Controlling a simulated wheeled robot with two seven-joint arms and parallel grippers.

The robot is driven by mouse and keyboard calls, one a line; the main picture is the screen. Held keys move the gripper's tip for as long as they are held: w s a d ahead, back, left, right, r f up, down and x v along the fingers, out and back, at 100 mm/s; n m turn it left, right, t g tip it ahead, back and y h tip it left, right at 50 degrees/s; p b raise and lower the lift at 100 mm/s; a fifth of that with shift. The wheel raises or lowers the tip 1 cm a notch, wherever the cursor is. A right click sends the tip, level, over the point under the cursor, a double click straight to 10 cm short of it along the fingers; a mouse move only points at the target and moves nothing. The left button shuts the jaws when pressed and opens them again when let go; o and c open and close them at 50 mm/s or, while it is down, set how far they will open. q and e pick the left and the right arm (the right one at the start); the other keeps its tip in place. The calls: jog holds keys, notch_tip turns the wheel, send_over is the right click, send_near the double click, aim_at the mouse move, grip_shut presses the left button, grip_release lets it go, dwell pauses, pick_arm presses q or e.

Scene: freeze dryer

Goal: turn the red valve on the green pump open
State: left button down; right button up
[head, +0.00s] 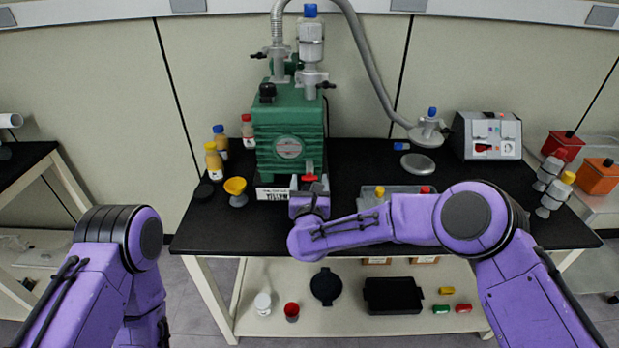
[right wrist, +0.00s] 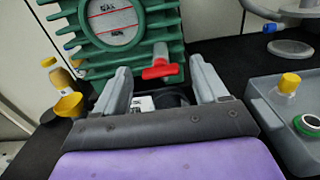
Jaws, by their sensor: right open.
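The green pump (head: 288,130) stands at the back of the black table, left of its middle. The red valve (head: 309,178) sticks out low on the pump's front. In the right wrist view the red valve (right wrist: 161,69) lies sideways on a grey stem, at the far end of the gap between my fingers. My right gripper (head: 310,192) is in front of the pump; its two grey fingers (right wrist: 157,83) are open, one on each side of the valve, and hold nothing. I cannot tell any contact. My left arm shows at the left edge, with its gripper out of view.
A yellow funnel (head: 236,188) and several bottles (head: 214,161) stand left of the pump. A grey tray (right wrist: 268,95) with capped vials is right of my right gripper. A grey hose (head: 374,75) runs from the pump to a flange. A grey device (head: 487,136) stands at the back right.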

jog(key=shift+w, duration=0.45)
jog(key=c, duration=1.1)
jog(key=shift+o, duration=0.2)
jog(key=shift+f, duration=0.1)
